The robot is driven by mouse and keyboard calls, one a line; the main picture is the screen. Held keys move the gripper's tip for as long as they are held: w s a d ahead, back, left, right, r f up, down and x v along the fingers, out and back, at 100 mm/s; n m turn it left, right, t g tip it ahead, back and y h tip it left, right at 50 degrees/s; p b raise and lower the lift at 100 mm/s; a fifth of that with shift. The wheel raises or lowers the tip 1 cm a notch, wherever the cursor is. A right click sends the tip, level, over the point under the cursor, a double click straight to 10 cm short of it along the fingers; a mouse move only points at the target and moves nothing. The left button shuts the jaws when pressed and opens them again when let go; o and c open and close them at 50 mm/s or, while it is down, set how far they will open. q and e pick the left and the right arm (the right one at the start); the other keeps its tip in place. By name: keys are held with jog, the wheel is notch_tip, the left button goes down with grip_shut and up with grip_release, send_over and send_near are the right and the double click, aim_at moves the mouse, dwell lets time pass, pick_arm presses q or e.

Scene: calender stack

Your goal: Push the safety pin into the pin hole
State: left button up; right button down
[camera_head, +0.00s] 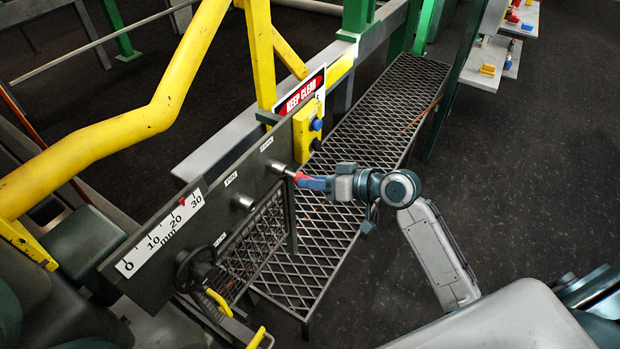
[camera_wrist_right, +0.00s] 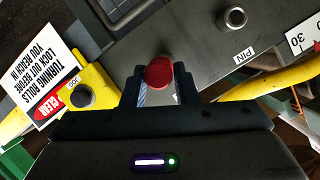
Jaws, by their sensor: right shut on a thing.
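The safety pin has a red knob (camera_head: 299,177), which also shows in the wrist view (camera_wrist_right: 159,72). My right gripper (camera_head: 312,182) is shut on this knob, with one finger on each side in the wrist view (camera_wrist_right: 158,90). A silver metal piece (camera_head: 278,168) lies between the knob and the dark panel; I cannot tell how much is pin shaft and how much is socket. The pin hole, a metal bushing (camera_head: 243,201) below the PIN label, sits to the left and lower on the panel. It shows at the top right in the wrist view (camera_wrist_right: 232,18). My left gripper is out of view.
The dark panel (camera_head: 150,290) carries a millimetre scale (camera_head: 160,234) and a black handwheel (camera_head: 194,269). A yellow button box (camera_head: 305,131) stands beside the knob, near a KEEP CLEAR sign (camera_head: 299,93). A mesh walkway (camera_head: 385,110) runs behind my right gripper.

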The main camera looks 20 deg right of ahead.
jog(key=shift+s+d, duration=0.8)
jog(key=shift+s, duration=0.25)
